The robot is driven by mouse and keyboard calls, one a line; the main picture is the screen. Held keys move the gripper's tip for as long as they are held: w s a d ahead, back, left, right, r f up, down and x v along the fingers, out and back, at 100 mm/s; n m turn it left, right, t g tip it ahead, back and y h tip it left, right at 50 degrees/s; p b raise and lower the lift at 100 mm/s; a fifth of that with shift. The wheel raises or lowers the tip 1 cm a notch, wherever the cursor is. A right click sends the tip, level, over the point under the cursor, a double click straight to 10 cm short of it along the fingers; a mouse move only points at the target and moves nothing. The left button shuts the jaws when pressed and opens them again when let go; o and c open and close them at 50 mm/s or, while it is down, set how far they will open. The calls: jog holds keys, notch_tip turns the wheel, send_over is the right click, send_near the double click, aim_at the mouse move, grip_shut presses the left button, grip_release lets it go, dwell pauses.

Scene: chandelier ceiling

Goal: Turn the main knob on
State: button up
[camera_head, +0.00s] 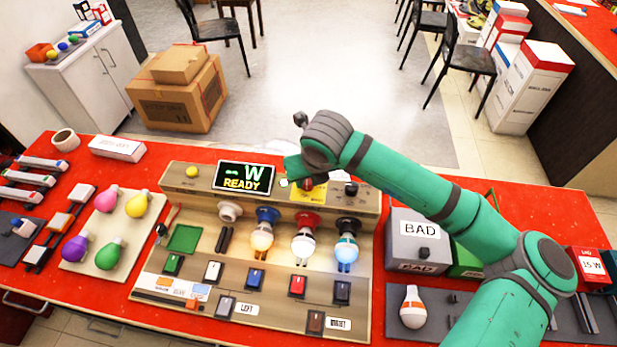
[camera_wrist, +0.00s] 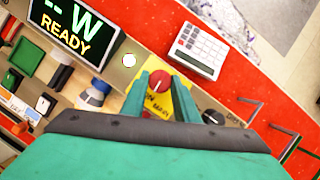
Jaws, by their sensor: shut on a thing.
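The main knob is a red round knob with a white pointer line on a yellow plate. It shows in the wrist view (camera_wrist: 159,81) and just below my gripper in the head view (camera_head: 307,184). My gripper (camera_wrist: 160,88) is over the knob, its two green fingers on either side of it, shut on it. In the head view my gripper (camera_head: 296,172) comes from the right and hides part of the yellow plate. The display (camera_head: 245,177) left of the knob reads "W READY". A small white round light (camera_wrist: 129,60) sits beside the plate.
A black knob (camera_head: 351,188) is right of the main knob. Below are lit bulbs (camera_head: 303,243) in sockets and coloured switches (camera_head: 297,285). A grey box marked BAD (camera_head: 419,228) stands close on the right, under my arm. A white calculator-like pad (camera_wrist: 198,50) lies behind the panel.

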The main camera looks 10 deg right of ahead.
jog(key=shift+m, duration=0.6)
jog(key=o, duration=1.1)
jog(key=shift+c, duration=0.2)
jog(key=v, duration=1)
jog(key=shift+a+r, duration=0.25)
jog(key=shift+r, duration=0.15)
jog(key=shift+s, duration=0.15)
